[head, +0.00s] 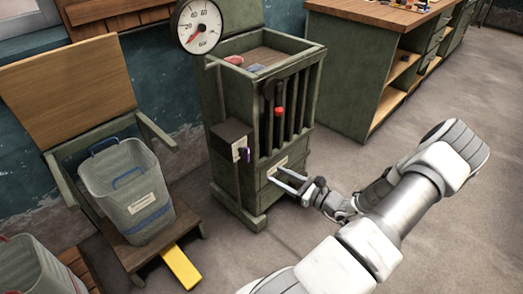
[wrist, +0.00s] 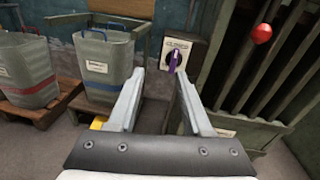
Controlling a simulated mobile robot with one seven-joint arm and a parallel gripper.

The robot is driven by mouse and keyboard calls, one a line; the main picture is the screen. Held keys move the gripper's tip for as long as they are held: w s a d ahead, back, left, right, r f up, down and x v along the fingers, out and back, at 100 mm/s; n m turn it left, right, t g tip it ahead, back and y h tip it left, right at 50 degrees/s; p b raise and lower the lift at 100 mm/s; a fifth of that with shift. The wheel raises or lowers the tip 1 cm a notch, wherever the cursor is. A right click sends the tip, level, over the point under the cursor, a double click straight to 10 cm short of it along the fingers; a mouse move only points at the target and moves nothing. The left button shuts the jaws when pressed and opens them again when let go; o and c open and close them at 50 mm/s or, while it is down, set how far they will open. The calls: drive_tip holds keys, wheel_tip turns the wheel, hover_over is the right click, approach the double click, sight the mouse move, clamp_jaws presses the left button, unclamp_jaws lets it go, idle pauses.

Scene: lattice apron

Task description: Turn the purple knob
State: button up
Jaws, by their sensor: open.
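The purple knob (head: 244,154) sits on a pale plate on the side of a dark box, at the left of the green slatted cabinet. In the wrist view the purple knob (wrist: 176,60) shows upright on its pale labelled plate, ahead and slightly right of the space between my fingers. My gripper (head: 287,184) is open and empty in front of the cabinet's lower part, below and to the right of the knob. In the wrist view my gripper (wrist: 159,78) has its two fingers apart, and the knob lies beyond the right fingertip. No contact with the knob shows.
The green cabinet (head: 262,186) has a red ball-shaped handle (head: 279,112) in front of its slats. A grey bin (head: 130,190) stands on a wooden platform at left, with a yellow pedal (head: 181,268) low down. A round gauge (head: 198,26) is above. Floor at right is clear.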

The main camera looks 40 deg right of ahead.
drive_tip(key=s+d+m+h, duration=0.2)
drive_tip(key=b, duration=0.4)
approach(249, 151)
drive_tip(key=shift+t, duration=0.3)
drive_tip(key=w, duration=0.7)
drive_tip(key=shift+w+a+f, duration=0.2)
drive_tip(key=shift+w+a, duration=0.15)
drive_tip(key=shift+w, duration=0.05)
drive_tip(key=shift+w+r, duration=0.1)
drive_tip(key=shift+w, duration=0.65)
drive_tip(key=shift+c, duration=0.3)
clamp_jaws()
